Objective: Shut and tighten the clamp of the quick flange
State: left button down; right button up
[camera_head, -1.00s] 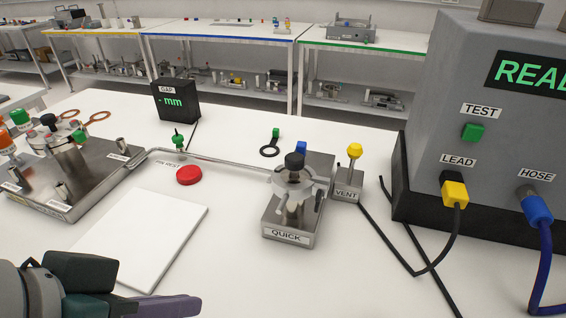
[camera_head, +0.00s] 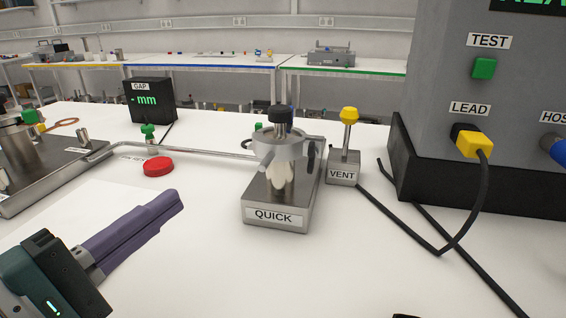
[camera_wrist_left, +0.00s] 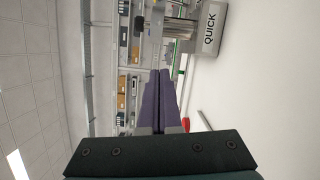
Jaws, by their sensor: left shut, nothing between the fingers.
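The quick flange (camera_head: 283,170) stands on a metal block labelled QUICK (camera_head: 274,216) in the middle of the head view. A metal clamp (camera_head: 281,146) sits around its upper part, with a black knob (camera_head: 280,115) above. I cannot tell how tight the clamp is. My left gripper (camera_head: 176,198) is shut and empty, low over the table to the left of the block and apart from it. In the left wrist view its purple fingers (camera_wrist_left: 160,75) lie together, with the QUICK block (camera_wrist_left: 209,30) beyond them at upper right. My right gripper is not in view.
A VENT block (camera_head: 343,168) with a yellow knob stands right of the flange. The grey tester (camera_head: 440,100) with a yellow LEAD plug and cable is at right.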

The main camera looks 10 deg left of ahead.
aim_at(263, 162)
pick_arm(q)
jog(key=shift+w+d+r+p, duration=0.15)
jog(key=shift+w+d+r, duration=0.05)
jog(key=shift+w+d, duration=0.9)
jog(key=shift+w+d+r+p, duration=0.15)
jog(key=shift+w+d+p, duration=0.05)
jog(key=shift+w+d, duration=0.85)
jog(key=shift+w+d+r+p, duration=0.15)
jog(key=shift+w+d+r, duration=0.05)
jog(key=shift+w+d, duration=0.9)
jog(key=shift+w+a, duration=0.1)
jog(key=shift+a, duration=0.05)
jog(key=shift+d+r, duration=0.15)
jog(key=shift+d, duration=0.45)
